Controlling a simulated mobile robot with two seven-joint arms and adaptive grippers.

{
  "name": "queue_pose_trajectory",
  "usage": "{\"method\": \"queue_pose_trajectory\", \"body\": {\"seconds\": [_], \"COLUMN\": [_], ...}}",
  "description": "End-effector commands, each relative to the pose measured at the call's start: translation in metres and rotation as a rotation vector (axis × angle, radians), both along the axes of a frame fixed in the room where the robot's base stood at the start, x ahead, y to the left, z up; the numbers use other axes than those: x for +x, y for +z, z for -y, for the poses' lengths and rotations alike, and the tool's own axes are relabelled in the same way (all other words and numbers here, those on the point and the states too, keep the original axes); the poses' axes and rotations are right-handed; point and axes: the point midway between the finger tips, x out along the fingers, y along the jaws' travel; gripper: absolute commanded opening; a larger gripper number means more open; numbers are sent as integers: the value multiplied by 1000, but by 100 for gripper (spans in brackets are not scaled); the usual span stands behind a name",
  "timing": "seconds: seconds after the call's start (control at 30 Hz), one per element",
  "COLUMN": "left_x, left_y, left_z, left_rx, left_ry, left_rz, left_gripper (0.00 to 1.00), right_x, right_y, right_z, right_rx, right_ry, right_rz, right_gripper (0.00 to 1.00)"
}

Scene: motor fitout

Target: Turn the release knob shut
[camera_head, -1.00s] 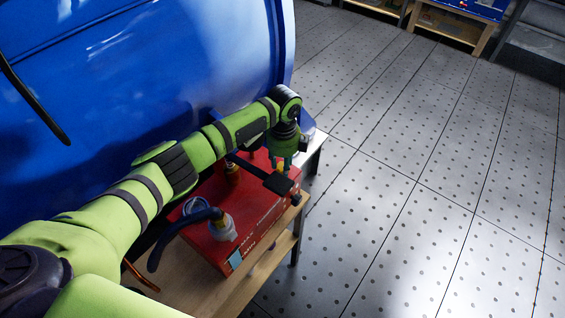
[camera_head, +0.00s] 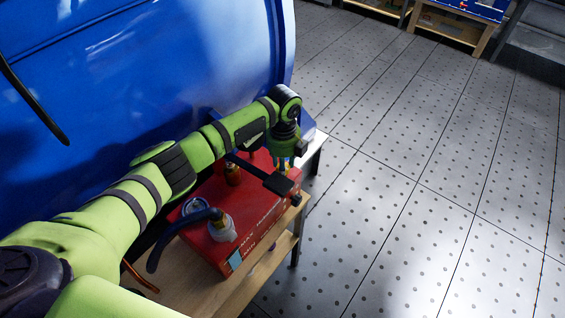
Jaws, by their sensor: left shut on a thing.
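My left arm reaches in from the left, over a red box-shaped unit (camera_head: 258,222). My left gripper (camera_head: 282,166) points down at the unit's far right end. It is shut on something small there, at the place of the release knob. The knob is mostly hidden by the fingers, and only small yellow and blue bits show. How far the knob is turned cannot be told. A black bar (camera_head: 278,183) lies just in front of the fingertips. My right gripper is not in view.
The red unit stands on a wooden bench (camera_head: 192,274). On its top are a pale fitting with a dark blue hose (camera_head: 222,230) and a brass-coloured fitting (camera_head: 233,175). A large blue body (camera_head: 130,90) rises behind. The perforated floor (camera_head: 420,190) at right is clear.

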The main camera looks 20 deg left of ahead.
Motion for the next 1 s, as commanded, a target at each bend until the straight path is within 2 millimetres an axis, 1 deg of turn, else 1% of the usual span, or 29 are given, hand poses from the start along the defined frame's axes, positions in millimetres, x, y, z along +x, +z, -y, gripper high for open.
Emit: {"method": "queue_pose_trajectory", "body": {"seconds": [0.03,0.1,0.13,0.17,0.2,0.5,0.63,0.77,1.0], "left_x": [-3,-3,-4,-4,-3,-2,-1,-1,-2], "left_y": [-1,-2,-2,-2,-2,-1,7,29,81], "left_z": [7,7,7,7,7,3,2,2,4], "left_rx": [-12,-12,-12,-11,-11,-5,-4,-5,-6], "left_ry": [-11,-11,-11,-11,-10,-3,-2,-4,-5], "left_rz": [-8,-8,-10,-9,-9,-6,-4,-1,-2], "left_gripper": [4,4,40,52,60,60,60,60,60], "right_x": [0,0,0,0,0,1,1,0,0], "right_y": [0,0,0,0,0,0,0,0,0], "right_z": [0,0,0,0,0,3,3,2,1], "right_rx": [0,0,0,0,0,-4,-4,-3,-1], "right_ry": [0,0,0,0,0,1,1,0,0], "right_rz": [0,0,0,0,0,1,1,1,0], "right_gripper": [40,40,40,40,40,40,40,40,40]}}
